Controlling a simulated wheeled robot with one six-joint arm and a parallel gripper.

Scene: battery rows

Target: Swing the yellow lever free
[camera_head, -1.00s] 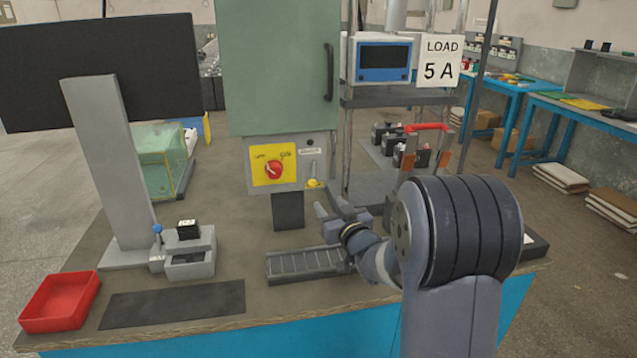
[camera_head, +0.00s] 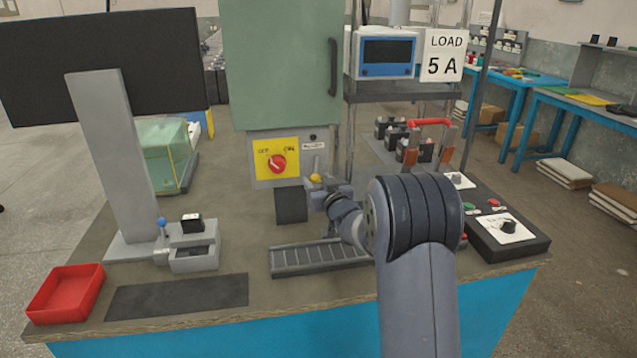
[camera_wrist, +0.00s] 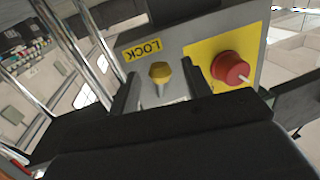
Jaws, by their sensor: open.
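The yellow lever knob (camera_head: 316,178) is on the lower right of the grey switch box front, under the green cabinet. In the wrist view the knob (camera_wrist: 160,72) sits on a short metal stem, near a yellow LOCK label (camera_wrist: 142,49). My gripper (camera_head: 320,190) is at the box front beside the knob. In the wrist view my open gripper (camera_wrist: 160,88) has one dark finger on each side of the lever, with gaps showing. Whether a finger touches the lever cannot be told. A red rotary knob (camera_head: 277,164) on a yellow plate is left of the lever.
A green cabinet (camera_head: 282,65) stands above the switch box. A ribbed grey tray (camera_head: 312,258) lies below my gripper. A black control panel (camera_head: 510,240) is at right. A grey fixture (camera_head: 194,250) and red bin (camera_head: 65,293) are at left.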

